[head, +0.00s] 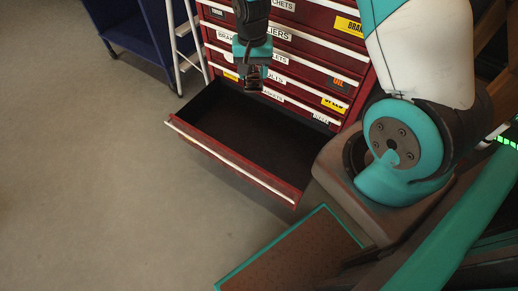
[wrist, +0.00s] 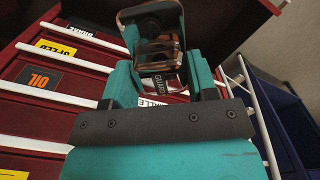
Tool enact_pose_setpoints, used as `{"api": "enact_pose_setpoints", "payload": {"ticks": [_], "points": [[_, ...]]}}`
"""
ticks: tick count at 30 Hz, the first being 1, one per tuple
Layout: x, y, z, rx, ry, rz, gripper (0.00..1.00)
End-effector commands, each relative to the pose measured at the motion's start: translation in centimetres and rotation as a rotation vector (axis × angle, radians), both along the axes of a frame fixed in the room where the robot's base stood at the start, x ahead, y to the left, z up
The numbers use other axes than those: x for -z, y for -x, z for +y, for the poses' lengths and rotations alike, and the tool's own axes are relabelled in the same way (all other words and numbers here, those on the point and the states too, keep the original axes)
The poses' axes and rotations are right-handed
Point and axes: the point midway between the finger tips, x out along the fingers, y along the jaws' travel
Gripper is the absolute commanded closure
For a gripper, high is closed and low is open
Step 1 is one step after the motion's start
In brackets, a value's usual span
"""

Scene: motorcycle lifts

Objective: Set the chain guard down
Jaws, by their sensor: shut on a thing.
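My gripper (head: 252,76) hangs in front of the red tool cabinet's drawer fronts, above the back of an open drawer (head: 231,160). In the wrist view my gripper (wrist: 165,72) is shut on a small dark and brownish piece, the chain guard (wrist: 159,46). A label partly reading "GUARD" shows between the fingers. In the head view the chain guard is small and dark, and its outline is hard to tell. The open drawer is dark inside and looks empty.
The red cabinet (head: 300,54) has several labelled, shut drawers above the open one. A blue cart or shelf (head: 140,35) and a pale ladder-like frame (head: 184,48) stand at left. My own arm and base fill the right side. The grey floor (head: 90,170) at left is clear.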

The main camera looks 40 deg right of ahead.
Motion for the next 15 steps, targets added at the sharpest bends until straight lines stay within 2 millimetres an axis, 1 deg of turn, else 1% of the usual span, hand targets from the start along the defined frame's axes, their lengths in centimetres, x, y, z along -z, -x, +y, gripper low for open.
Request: {"api": "enact_pose_setpoints", "payload": {"ticks": [1,15], "points": [[3.6,-0.3,-0.3,0.037,0.0,0.0,0.83],[18.5,-2.7,-2.5,0.401,0.0,0.0,0.83]]}}
